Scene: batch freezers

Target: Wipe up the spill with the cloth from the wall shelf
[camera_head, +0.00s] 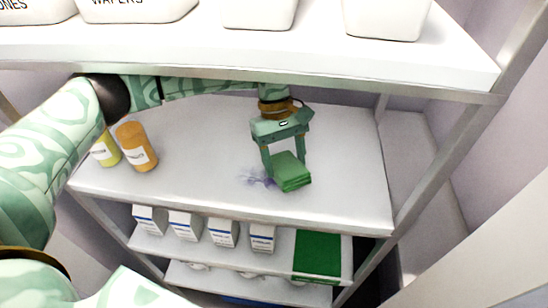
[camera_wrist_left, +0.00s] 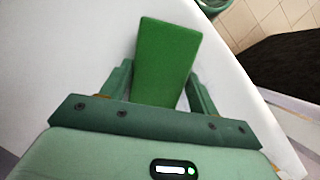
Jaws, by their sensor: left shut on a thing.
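My left gripper (camera_head: 286,160) is shut on a folded green cloth (camera_head: 291,174) over the middle shelf board (camera_head: 345,190). The cloth sits between the two fingers, at or just above the board; I cannot tell if it touches. A pale purple spill (camera_head: 256,179) shows on the board just left of the cloth, and the cloth may hide part of it. In the left wrist view the cloth (camera_wrist_left: 165,60) reaches forward from between the fingers of the left gripper (camera_wrist_left: 163,85). My right gripper does not show.
An orange bottle (camera_head: 136,146) and a yellow bottle (camera_head: 106,150) stand at the left of the same board. White bins (camera_head: 386,18) stand on the shelf above. White boxes (camera_head: 222,231) and a green item (camera_head: 317,252) are on the shelf below. The board's right side is clear.

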